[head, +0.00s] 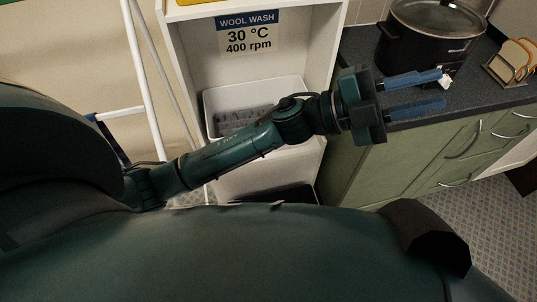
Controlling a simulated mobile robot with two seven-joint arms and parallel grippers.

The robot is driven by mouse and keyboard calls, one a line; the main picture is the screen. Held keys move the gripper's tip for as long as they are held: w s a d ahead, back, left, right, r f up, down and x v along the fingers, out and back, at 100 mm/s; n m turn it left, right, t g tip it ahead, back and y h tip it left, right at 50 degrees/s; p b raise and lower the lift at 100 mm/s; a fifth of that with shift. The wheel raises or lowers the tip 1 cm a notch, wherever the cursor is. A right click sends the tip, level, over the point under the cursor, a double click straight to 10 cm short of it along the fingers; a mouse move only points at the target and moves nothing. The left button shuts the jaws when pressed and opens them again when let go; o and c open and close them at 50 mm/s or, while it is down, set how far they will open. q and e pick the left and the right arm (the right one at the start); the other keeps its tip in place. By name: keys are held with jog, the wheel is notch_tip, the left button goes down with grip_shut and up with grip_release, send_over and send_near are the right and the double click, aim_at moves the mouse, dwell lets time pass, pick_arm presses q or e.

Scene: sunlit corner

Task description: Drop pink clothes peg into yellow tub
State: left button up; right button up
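My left gripper (442,90) reaches to the right, past the shelf unit, and appears over the edge of the dark worktop. Its two blue fingers are apart, with nothing seen between them. A small white thing shows at the tip of the upper finger; I cannot tell what it is. No pink clothes peg is in view. A yellow thing (197,2) is cut off by the top edge, on top of the white shelf unit; too little shows to tell whether it is the yellow tub. My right gripper is not in view.
A white shelf unit (192,62) with a wool wash sign (248,33) holds a white bin (212,105) behind my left arm. A black slow cooker (425,50) and a rack (515,62) stand on the worktop (475,98). A white frame (145,75) stands left.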

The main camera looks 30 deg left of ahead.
pick_arm(q)
jog(key=w+a+f+n+t+y, duration=0.1)
jog(key=a+f+n+t+y, duration=0.3)
jog(key=a+f+n+y, duration=0.4)
jog(key=a+f+n+t+y, duration=0.3)
jog(key=f+n+t+y, duration=0.3)
jog(key=f+n, duration=0.55)
jog(key=s+a+f+n+g+y, duration=0.2)
jog(key=s+f, duration=0.4)
jog(key=f, duration=0.3)
jog(key=s+a+f+n+g+y, duration=0.3)
jog(key=s+a+f+g, duration=0.2)
jog(key=s+a+f, duration=0.1)
notch_tip(320, 180, down, 3)
jog(key=shift+s+a+r+g+y, duration=0.15)
jog(key=shift+s+g+y, duration=0.2)
jog(key=shift+s, duration=0.3)
